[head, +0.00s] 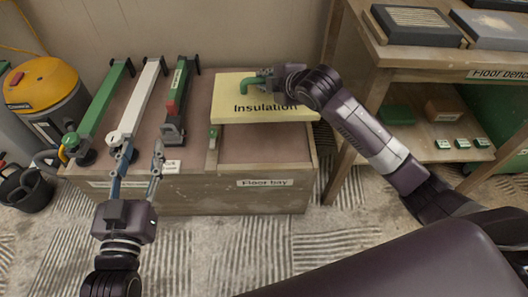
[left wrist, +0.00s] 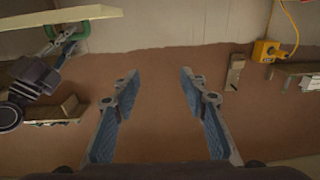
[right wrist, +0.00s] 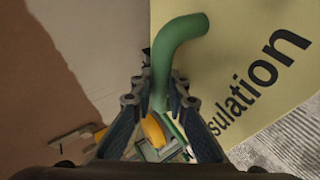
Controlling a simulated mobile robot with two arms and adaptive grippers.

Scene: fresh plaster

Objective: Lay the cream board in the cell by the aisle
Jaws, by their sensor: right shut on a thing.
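The cream board (head: 285,112), marked "Insulation", is held over the rear of the right-hand cell (head: 265,145) of the wooden floor bay (head: 235,199). My right gripper (head: 264,82) is shut on the board's green handle (head: 250,88). In the right wrist view the handle (right wrist: 180,42) runs between the fingers, with the board (right wrist: 240,45) behind it. The front of that cell shows bare and brown; its rear is hidden. My left gripper (head: 138,150) is open and empty at the bay's front left. Its spread fingers also show in the left wrist view (left wrist: 158,85).
Long green (head: 105,103), white (head: 137,100) and dark green (head: 180,95) tools lie across the bay's left part. A yellow vacuum (head: 42,85) stands left, a wooden bench (head: 405,52) right. Patterned carpet lies in front.

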